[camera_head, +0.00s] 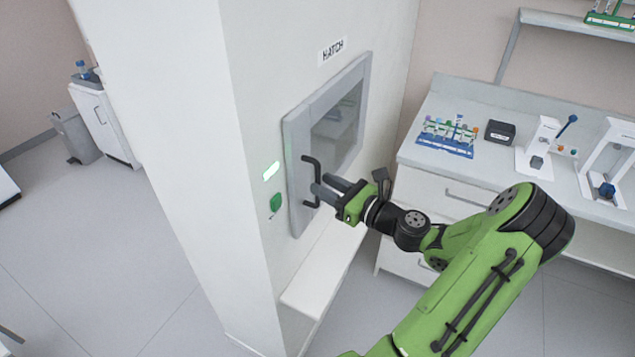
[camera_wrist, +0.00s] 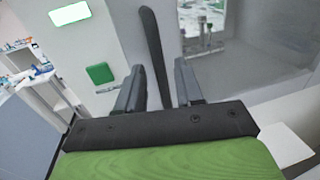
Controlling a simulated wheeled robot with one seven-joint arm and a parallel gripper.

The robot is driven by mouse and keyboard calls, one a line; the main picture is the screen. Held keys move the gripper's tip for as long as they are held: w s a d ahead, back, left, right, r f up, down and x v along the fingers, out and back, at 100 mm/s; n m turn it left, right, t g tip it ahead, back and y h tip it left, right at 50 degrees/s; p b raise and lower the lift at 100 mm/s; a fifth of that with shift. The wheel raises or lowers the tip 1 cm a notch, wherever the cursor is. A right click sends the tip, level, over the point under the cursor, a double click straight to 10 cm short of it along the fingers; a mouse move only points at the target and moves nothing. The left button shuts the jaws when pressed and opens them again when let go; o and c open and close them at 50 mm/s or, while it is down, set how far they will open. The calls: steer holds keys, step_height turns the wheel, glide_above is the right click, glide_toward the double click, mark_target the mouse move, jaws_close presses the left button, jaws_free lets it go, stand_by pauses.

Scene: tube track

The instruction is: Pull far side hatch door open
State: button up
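The hatch door (camera_head: 335,135) is a grey-framed panel with a window, set in the white wall under a "HATCH" sign, and looks closed. Its dark bar handle (camera_head: 310,175) is on the door's left side. My gripper (camera_head: 321,185) is at the handle, its fingers pointing toward the door. In the wrist view the handle (camera_wrist: 155,50) rises between the two spread fingers of my gripper (camera_wrist: 159,80), with a visible gap on each side. The fingers are open and do not appear to press on the bar. The fingers partly cover the handle in the head view.
A green button (camera_head: 276,202) and a lit white-green panel (camera_head: 271,171) are on the wall left of the door. A white ledge (camera_head: 325,270) juts out below. A lab bench (camera_head: 420,160) with a tube rack (camera_head: 447,138) stands to the right.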

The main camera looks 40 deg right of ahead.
mark_target(317, 205)
steer(key=shift+w+a, duration=0.2)
steer(key=shift+w, duration=1.3)
jaws_close()
